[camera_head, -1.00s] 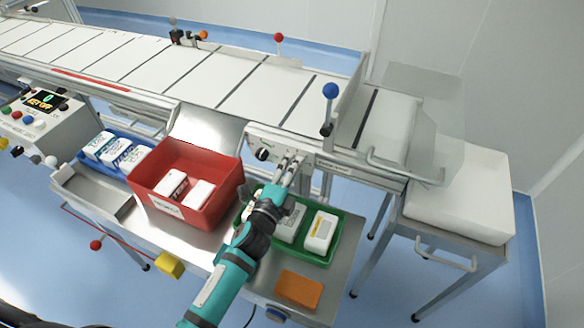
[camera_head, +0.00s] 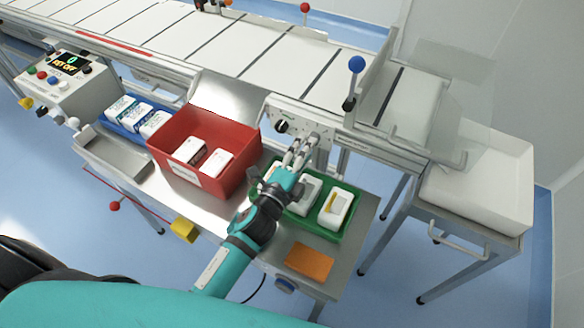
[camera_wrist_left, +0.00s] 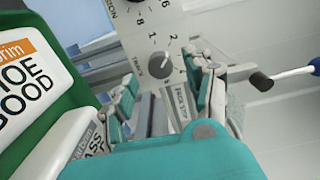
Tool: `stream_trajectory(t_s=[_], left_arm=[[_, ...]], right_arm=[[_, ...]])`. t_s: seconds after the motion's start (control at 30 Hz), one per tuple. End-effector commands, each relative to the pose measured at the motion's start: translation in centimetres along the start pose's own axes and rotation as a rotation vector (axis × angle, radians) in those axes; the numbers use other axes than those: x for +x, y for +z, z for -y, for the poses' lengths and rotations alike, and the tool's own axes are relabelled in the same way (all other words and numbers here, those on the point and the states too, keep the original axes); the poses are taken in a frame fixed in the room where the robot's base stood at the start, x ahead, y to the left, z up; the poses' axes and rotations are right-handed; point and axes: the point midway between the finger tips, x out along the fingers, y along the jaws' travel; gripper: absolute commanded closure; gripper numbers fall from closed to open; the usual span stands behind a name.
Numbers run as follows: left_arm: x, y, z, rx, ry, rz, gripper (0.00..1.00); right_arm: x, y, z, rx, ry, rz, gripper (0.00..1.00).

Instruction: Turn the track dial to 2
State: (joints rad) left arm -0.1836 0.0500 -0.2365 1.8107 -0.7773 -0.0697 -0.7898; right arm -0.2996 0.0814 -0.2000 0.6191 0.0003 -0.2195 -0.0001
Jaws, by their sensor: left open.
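The track dial (camera_wrist_left: 160,65) is a round grey knob on a pale panel in the left wrist view, with "TRACK" printed beside it and numbers including 2 around it. I cannot tell which number it points to. My left gripper (camera_wrist_left: 165,88) is open, its two fingers on either side below the dial, apart from it as far as I can see. In the head view my left gripper (camera_head: 301,148) is in front of the control panel (camera_head: 300,122) and hides the track dial. A black knob (camera_head: 281,126) shows on the panel's left part. My right gripper is not in view.
A red bin (camera_head: 250,142) with white packs stands left of the gripper. A green tray (camera_head: 322,232) with white packs lies beneath it. A blue-knobbed lever (camera_head: 356,64) rises right of the panel. An orange block (camera_head: 309,262) lies on the bench.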

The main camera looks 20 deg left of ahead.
Motion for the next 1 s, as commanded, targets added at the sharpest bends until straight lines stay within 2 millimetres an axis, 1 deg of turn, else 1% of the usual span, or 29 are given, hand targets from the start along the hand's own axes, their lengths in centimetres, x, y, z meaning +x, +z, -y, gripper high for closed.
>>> stream_trajectory(t_s=[0.03,0.2,0.3,0.4,0.57,1.0], left_arm=[[-1.4,0.0,-0.2,-0.001,0.005,0.001,0.47],[-5.0,0.0,-0.2,-0.002,0.004,0.002,0.47],[-6.6,0.1,-0.1,-0.002,0.004,0.002,0.47],[-7.7,0.0,-0.1,-0.001,0.002,0.001,0.47],[-8.4,0.1,0.0,0.000,0.001,0.001,0.47],[-8.3,0.0,0.0,0.000,0.000,0.001,0.47]], right_arm=[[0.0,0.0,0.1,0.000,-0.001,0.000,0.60],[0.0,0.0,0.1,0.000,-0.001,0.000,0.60],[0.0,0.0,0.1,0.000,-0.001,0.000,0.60],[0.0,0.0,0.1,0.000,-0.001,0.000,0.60],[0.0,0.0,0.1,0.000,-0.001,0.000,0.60],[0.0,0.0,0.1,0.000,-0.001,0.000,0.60]])
